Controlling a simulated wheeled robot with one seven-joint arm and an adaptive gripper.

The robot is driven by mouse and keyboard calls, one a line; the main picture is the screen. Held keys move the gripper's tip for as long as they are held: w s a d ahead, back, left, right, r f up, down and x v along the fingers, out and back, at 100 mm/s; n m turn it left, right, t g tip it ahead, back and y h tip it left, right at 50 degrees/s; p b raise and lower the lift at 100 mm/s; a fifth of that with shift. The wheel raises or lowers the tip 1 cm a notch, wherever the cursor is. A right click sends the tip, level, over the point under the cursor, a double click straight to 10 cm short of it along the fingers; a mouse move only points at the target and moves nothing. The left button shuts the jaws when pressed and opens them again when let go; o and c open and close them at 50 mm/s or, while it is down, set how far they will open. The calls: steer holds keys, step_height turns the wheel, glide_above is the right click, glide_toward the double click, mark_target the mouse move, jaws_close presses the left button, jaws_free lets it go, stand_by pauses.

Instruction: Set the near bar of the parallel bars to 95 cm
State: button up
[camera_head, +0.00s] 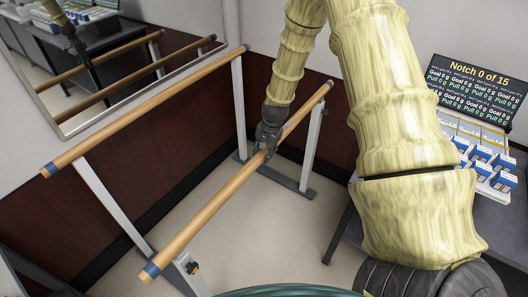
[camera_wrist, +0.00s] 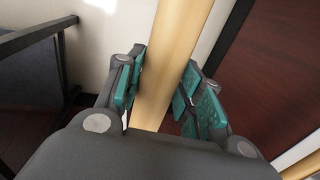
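The near bar (camera_head: 215,205) is a wooden rail with blue end caps, running from the lower left to the upper right.
The far bar (camera_head: 150,103) runs alongside at the left, near a wall mirror (camera_head: 130,60). A black screen (camera_head: 480,90) at the right reads "Notch 0 of 15". Below it a table (camera_head: 400,262) holds several blue-white boxes (camera_head: 485,155). Floor is clear between the bars.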

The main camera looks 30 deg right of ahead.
jaws_close()
step_height(320, 180, up, 10)
steer(key=p, duration=0.4)
steer(key=shift+r+p, duration=0.15)
steer(key=shift+p, duration=0.25)
steer(key=o, duration=0.9)
jaws_free()
steer(key=shift+o, duration=0.2)
step_height(320, 180, up, 11)
steer(key=s+d, duration=0.1)
steer(key=s, duration=0.1)
steer(key=shift+r, duration=0.2)
